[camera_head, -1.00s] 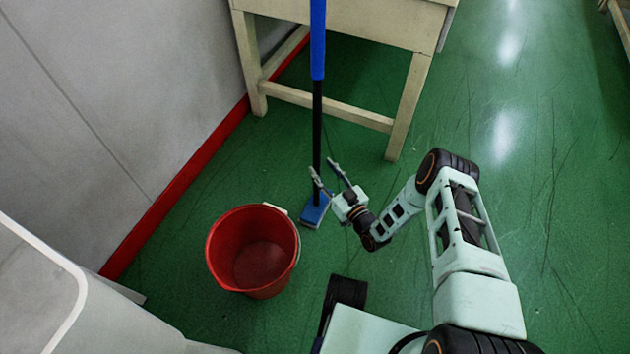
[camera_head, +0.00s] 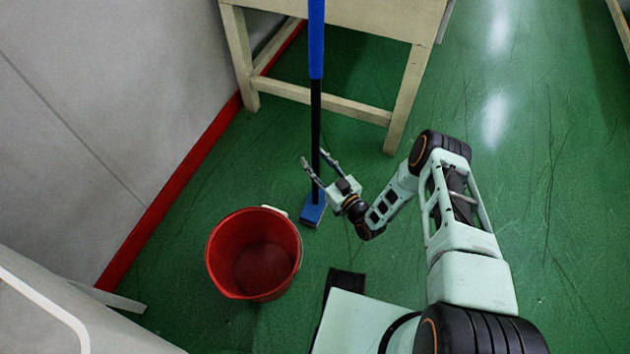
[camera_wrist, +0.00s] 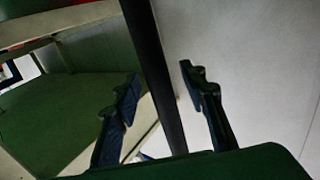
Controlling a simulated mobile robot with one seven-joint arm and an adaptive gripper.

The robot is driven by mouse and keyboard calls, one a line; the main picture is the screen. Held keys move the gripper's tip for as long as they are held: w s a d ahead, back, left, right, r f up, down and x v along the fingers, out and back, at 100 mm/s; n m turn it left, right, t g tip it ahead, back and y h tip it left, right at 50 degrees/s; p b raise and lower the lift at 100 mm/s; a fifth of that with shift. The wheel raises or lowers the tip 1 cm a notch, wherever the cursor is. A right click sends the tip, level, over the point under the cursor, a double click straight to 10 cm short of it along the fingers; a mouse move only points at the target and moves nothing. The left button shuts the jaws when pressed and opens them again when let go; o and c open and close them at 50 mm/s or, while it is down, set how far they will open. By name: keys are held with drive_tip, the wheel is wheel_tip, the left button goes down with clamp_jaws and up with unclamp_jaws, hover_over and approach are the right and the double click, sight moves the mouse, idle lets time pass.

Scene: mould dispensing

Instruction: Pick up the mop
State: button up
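The mop (camera_head: 316,45) stands upright, with a blue upper handle, a black lower pole and a blue head (camera_head: 313,212) on the green floor. My gripper (camera_head: 313,160) is open around the lower black pole, with one finger on each side of it in the head view. In the wrist view the dark pole (camera_wrist: 158,75) runs between the two spread fingers of my gripper (camera_wrist: 160,85). A gap shows between the pole and each finger.
A red bucket (camera_head: 222,256) stands on the floor to the left of the mop head. A pale wooden table (camera_head: 400,98) stands behind the mop. A grey wall (camera_head: 100,110) with a red base strip is at left. Open green floor (camera_head: 540,200) lies to the right.

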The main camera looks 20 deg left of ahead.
clamp_jaws()
drive_tip(key=shift+r, duration=0.1)
